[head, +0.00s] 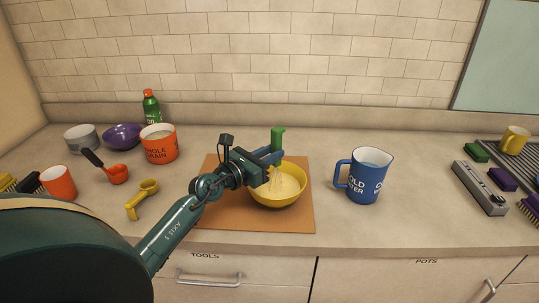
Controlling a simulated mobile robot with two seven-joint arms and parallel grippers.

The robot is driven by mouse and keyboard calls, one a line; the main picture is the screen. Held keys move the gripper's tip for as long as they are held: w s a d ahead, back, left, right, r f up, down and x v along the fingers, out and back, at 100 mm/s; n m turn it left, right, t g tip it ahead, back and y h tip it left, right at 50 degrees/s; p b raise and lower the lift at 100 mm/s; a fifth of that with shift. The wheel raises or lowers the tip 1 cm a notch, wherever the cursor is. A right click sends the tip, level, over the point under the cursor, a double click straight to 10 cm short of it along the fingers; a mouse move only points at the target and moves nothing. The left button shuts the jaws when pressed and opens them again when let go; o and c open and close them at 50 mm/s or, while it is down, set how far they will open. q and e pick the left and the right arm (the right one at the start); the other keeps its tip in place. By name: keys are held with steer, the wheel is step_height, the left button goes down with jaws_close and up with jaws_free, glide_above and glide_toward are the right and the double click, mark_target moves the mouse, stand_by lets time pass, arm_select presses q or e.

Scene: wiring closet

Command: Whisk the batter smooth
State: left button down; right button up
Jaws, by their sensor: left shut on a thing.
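A yellow bowl (282,199) of pale yellow batter (284,184) sits on an orange-brown mat (235,223) at the counter's middle. My left gripper (274,157) is over the bowl's back left part. It is shut on the green handle (278,139) of the whisk, which stands up above the fingers. Thin pale wires below the gripper appear to reach into the batter. The gripper hides part of the whisk and the bowl's left rim. My right gripper is not in view.
A blue water jug (364,177) stands right of the mat. An orange tub (158,144), purple bowl (122,137), green bottle (151,106), red scoop (116,174) and yellow scoop (141,198) are at left. A drying rack (513,157) is at far right.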

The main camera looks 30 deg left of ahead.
arm_select(q)
steer(key=shift+r, duration=0.1)
step_height(320, 180, up, 7)
stand_by(0.9)
steer(key=shift+r, duration=0.2)
stand_by(0.6)
step_height(320, 180, up, 5)
steer(key=shift+f, duration=0.1)
stand_by(0.4)
stand_by(1.0)
